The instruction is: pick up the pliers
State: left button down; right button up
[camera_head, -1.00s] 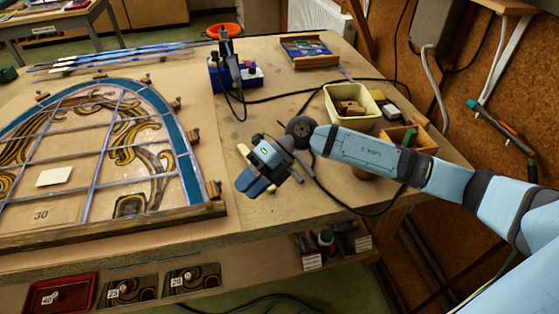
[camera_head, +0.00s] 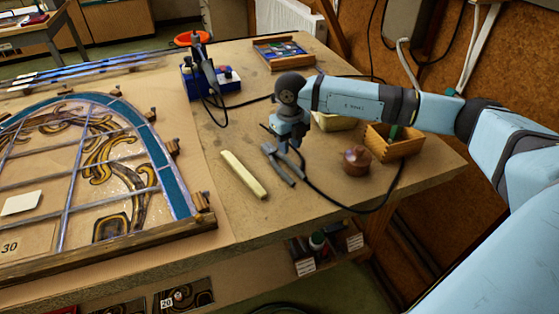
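The pliers (camera_head: 281,170) lie on the wooden bench, dark grey, with their two legs pointing toward the bench's front edge. My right gripper (camera_head: 284,146) points down right at their far end and partly covers it. Its fingers are small and dark here, so I cannot tell whether they are open or touch the pliers. My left gripper is not in view.
A pale yellow bar (camera_head: 243,174) lies just left of the pliers. A round brown lidded pot (camera_head: 356,161) and a wooden box (camera_head: 395,146) stand to the right. A black cable runs past the pliers. The leaded panel (camera_head: 110,170) fills the left.

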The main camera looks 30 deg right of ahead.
aim_at(291, 162)
jog(key=shift+s+d+f+p, duration=0.1)
jog(key=shift+s+f+p, duration=0.1)
jog(key=shift+f, duration=1.3)
jog(key=shift+s+d+f+p, duration=0.1)
jog(key=shift+f+p, duration=0.1)
jog(key=shift+f, duration=1.3)
grip_shut()
